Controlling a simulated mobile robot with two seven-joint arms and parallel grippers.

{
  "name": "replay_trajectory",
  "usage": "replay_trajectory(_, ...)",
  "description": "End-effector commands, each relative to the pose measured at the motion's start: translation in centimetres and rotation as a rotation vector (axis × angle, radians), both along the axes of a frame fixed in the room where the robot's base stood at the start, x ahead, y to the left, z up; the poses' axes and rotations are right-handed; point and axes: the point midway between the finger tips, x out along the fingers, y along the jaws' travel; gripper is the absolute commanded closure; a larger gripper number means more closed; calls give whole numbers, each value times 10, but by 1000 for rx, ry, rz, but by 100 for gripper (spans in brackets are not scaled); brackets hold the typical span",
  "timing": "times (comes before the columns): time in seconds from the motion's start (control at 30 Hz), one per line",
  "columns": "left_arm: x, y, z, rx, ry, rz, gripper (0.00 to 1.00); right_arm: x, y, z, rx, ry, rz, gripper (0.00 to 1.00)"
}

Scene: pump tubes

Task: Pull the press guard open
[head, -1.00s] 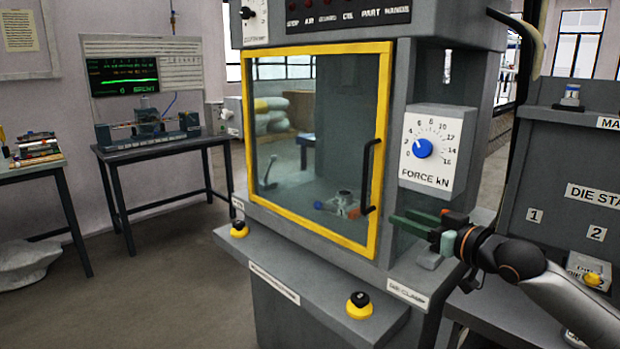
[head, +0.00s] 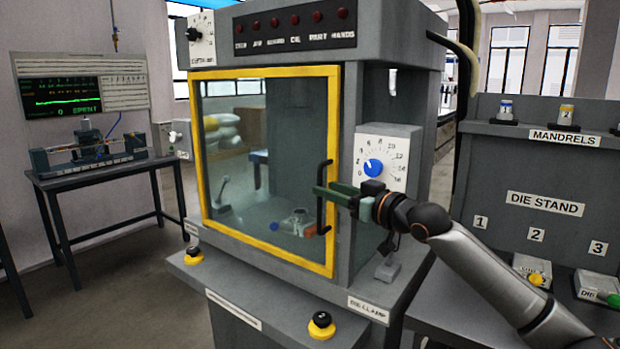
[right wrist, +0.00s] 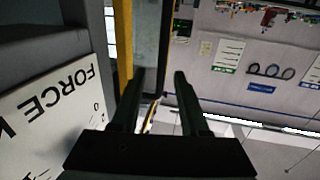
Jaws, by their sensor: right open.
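The press guard (head: 268,170) is a clear pane in a yellow frame and stands shut on the press front. Its black upright handle (head: 326,219) is on the right side of the frame. My right gripper (head: 322,190) is open at the handle, its fingertips overlapping the handle's middle in the head view. In the right wrist view, the open fingers (right wrist: 159,75) point toward the guard's edge, and a dark bar, apparently the handle (right wrist: 164,45), shows between them. I cannot tell whether they touch it. My left gripper is out of view.
The force dial box (head: 386,158) is right beside my right gripper. A ledge with a yellow-and-black button (head: 321,325) runs below the guard. The die stand (head: 545,170) is at the right, and a bench (head: 90,168) stands at the left.

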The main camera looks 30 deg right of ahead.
Motion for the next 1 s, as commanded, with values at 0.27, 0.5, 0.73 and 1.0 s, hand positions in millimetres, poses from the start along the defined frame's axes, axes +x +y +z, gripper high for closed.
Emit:
replay_trajectory(0.27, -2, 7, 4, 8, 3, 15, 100, 42, 10, 2, 2, -1, 3, 55)
replay_trajectory(0.5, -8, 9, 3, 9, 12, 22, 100, 62, 13, 1, 0, -1, 1, 55)
replay_trajectory(0.73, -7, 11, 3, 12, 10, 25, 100, 66, 14, -1, -1, 1, 1, 55)
replay_trajectory(1.0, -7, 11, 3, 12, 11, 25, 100, 65, 14, -1, -1, 1, 1, 71)
